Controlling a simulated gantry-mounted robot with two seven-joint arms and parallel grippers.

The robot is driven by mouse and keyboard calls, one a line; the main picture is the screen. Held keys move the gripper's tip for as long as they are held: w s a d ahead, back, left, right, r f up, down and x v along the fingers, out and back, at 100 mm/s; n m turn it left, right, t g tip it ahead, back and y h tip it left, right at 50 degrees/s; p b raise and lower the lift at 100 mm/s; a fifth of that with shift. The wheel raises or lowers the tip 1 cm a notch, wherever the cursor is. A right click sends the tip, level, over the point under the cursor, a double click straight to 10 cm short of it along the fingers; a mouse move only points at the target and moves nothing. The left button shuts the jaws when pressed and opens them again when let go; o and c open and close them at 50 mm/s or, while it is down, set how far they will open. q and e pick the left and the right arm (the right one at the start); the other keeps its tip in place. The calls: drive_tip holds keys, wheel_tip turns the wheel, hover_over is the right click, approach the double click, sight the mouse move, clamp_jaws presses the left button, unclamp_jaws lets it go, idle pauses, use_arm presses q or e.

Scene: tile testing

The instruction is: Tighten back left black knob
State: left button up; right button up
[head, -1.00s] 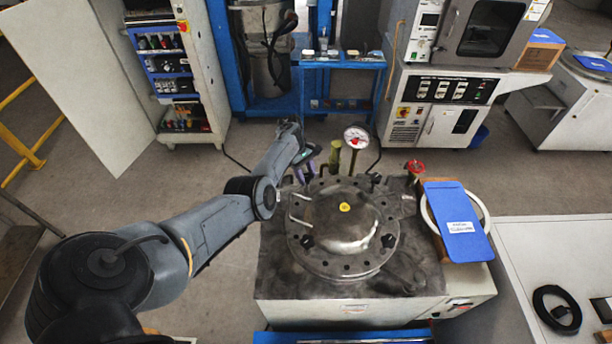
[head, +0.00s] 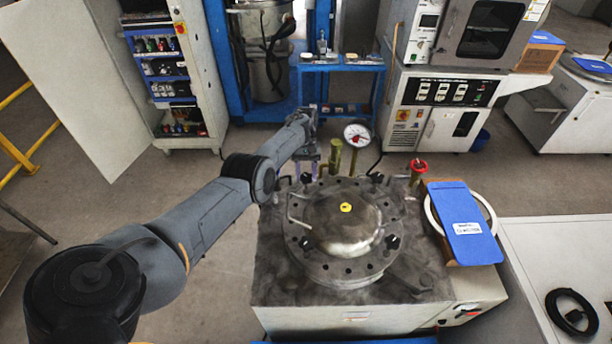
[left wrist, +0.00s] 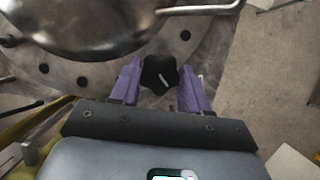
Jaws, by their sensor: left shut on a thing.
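The round metal vessel (head: 340,225) with a domed lid and a ring of bolt holes sits on a worn grey machine. The back left black knob (left wrist: 160,73) is at the lid's rim, between the purple fingers of my left gripper (head: 306,174). The left gripper is shut on this knob, with a finger on either side in the left wrist view. Other black knobs sit at the front left (head: 305,243), front right (head: 392,242) and back right (head: 377,177) of the rim. My right gripper is not in view.
A pressure gauge (head: 357,134) and a brass-coloured cylinder (head: 335,156) stand behind the lid, close to my left gripper. A red valve (head: 418,166) is at the back right. A blue clipboard (head: 460,223) lies at the machine's right side.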

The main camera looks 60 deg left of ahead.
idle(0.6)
use_arm(q)
drive_tip(key=o, duration=1.1)
drive_tip(key=shift+c, duration=0.2)
drive_tip(key=shift+r, duration=0.1)
